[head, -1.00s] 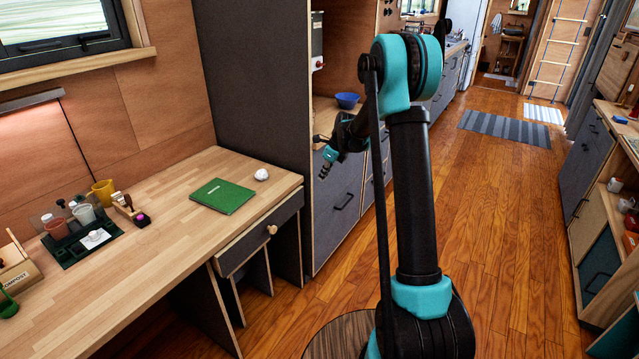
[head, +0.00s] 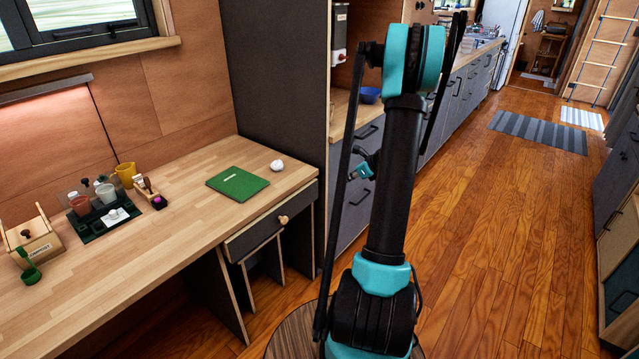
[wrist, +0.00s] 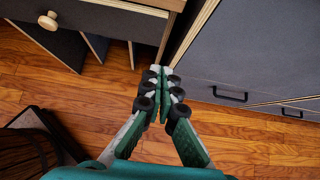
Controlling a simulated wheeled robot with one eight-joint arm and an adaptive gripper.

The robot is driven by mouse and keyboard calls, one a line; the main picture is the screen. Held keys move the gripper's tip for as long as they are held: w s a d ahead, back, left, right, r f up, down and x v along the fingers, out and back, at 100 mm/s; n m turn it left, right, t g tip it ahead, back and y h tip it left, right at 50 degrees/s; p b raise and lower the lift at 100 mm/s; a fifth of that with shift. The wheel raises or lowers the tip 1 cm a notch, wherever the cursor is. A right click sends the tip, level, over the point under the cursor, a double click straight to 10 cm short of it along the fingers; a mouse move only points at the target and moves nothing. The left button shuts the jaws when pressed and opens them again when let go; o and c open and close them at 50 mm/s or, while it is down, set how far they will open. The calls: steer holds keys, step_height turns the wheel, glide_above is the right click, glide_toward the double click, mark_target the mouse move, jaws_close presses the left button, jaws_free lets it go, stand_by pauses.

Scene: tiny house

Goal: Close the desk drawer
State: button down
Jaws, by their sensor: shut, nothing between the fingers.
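The desk drawer (head: 268,228) has a dark grey front with pale wooden edges and a round wooden knob (head: 283,220). It sits under the right end of the wooden desk (head: 170,240). I cannot tell from here how far it stands out. In the wrist view the drawer front (wrist: 95,18) and its knob (wrist: 48,20) are at the upper left. My gripper (wrist: 164,72) is shut and empty, apart from the drawer and to the right of the knob. In the head view my gripper (head: 366,166) is small and partly hidden behind my arm.
Grey kitchen cabinets (wrist: 235,55) with black handles stand to the right of the desk, close beyond my fingertips. A green book (head: 238,184) and a white lump (head: 277,165) lie on the desk. A round stool or mat (wrist: 25,155) is at lower left. Wooden floor is open on the right.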

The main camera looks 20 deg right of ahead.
steer(key=shift+w+a+r+x, duration=0.2)
steer(key=shift+w+r+x, duration=0.15)
steer(key=shift+x, duration=1.75)
steer(key=shift+w+a+r+x, duration=0.25)
steer(key=shift+r+x, duration=0.1)
steer(key=shift+x, duration=1.7)
steer(key=shift+w+a+r+x, duration=0.25)
steer(key=shift+r+x, duration=0.1)
steer(key=shift+x, duration=1.75)
